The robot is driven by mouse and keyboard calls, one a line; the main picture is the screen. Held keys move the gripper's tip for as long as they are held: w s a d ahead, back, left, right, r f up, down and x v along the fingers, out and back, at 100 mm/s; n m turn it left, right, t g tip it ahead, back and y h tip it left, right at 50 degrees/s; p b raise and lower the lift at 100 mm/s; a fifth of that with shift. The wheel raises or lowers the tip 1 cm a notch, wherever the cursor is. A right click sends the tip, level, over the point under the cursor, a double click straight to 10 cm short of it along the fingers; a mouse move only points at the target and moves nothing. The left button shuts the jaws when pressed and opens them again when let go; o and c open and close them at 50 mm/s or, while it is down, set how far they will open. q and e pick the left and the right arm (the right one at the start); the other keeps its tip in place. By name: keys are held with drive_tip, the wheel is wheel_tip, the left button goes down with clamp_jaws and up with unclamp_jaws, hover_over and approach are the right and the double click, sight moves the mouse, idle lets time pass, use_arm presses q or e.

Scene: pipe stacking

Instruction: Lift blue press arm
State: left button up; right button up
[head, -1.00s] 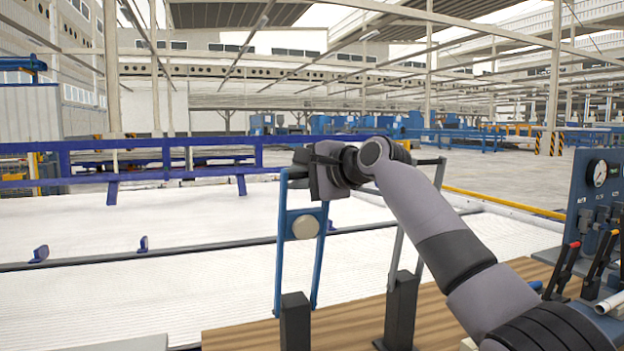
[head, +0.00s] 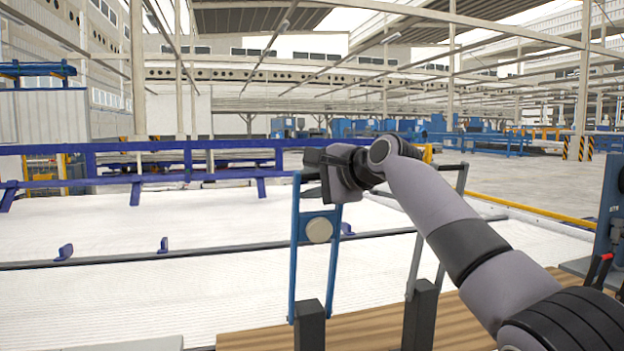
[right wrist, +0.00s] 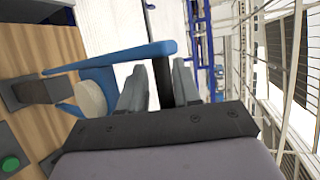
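The blue press arm (head: 294,250) is an upright blue frame with two side bars and a round beige disc (head: 319,230). It stands above a dark post (head: 310,325). My right gripper (head: 318,158) is at its upper end, partly covering it. In the right wrist view, the two grey fingers (right wrist: 158,78) are apart with a gap between them. My left gripper is not in view.
A second dark post (head: 420,315) with a grey bar stands to the right on the wooden worktop (head: 380,330). A panel with levers (head: 598,272) is at the right edge. A green button (right wrist: 10,164) shows in the right wrist view. A white ribbed bed lies behind.

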drive_tip(key=shift+o, duration=0.2)
drive_tip(key=shift+w+f, duration=0.15)
drive_tip(key=shift+f, duration=0.1)
drive_tip(key=shift+r, duration=0.1)
drive_tip(key=b+v, duration=0.5)
drive_tip(key=v, duration=0.2)
drive_tip(key=shift+b, duration=0.3)
